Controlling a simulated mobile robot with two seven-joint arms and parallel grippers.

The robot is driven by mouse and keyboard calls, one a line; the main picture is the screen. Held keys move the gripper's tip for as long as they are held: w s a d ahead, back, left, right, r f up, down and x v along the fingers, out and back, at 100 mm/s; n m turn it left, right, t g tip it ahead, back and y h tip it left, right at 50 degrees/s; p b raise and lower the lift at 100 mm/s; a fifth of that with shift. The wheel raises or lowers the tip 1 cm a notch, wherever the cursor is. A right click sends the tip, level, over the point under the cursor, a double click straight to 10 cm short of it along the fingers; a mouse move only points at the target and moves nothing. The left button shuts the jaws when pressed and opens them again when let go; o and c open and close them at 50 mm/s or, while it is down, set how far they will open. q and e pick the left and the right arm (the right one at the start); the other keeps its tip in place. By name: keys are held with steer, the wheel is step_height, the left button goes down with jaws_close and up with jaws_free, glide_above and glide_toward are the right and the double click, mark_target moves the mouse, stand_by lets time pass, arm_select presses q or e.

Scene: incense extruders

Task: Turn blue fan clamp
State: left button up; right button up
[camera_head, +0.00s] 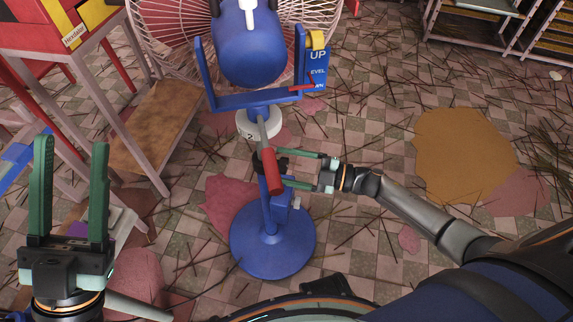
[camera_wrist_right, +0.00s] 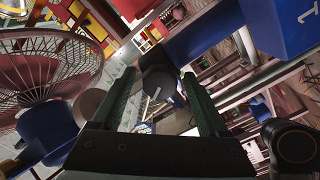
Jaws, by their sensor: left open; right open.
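The blue fan (camera_head: 248,45) stands upright at top centre, its motor in a blue yoke on a pole with a round blue base (camera_head: 272,250). A red-handled lever (camera_head: 271,170) hangs in front of the pole, with a dark clamp part (camera_head: 256,163) beside it. My right gripper (camera_head: 287,168) is open at the pole, fingers pointing left towards the lever and dark part; contact is unclear. In the right wrist view, a dark round knob (camera_wrist_right: 158,84) shows between the open fingers (camera_wrist_right: 163,85). My left gripper (camera_head: 71,145) is open and empty at the left, away from the fan.
A blue sign (camera_head: 317,65) reading UP and LEVEL sits by the yoke, near a yellow knob (camera_head: 318,40) and red pointer (camera_head: 302,87). A wooden-shelved rack (camera_head: 150,140) stands left, shelves (camera_head: 480,30) upper right. Sticks litter the tiled floor; a cable runs near the base.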

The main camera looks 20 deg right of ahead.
steer(key=shift+c, duration=0.3)
jaws_close()
steer(key=shift+n, duration=0.3)
steer(key=n+b, duration=0.1)
steer(key=n, duration=0.1)
steer(key=shift+f+n, duration=0.1)
steer(key=shift+n, duration=0.3)
steer(key=n+b, duration=0.1)
steer(key=n, duration=0.2)
steer(key=shift+n, duration=0.3)
steer(key=n+b, duration=0.1)
steer(key=n, duration=0.3)
steer(key=shift+b, duration=0.4)
steer(key=shift+n+b, duration=0.5)
steer(key=shift+n, duration=0.7)
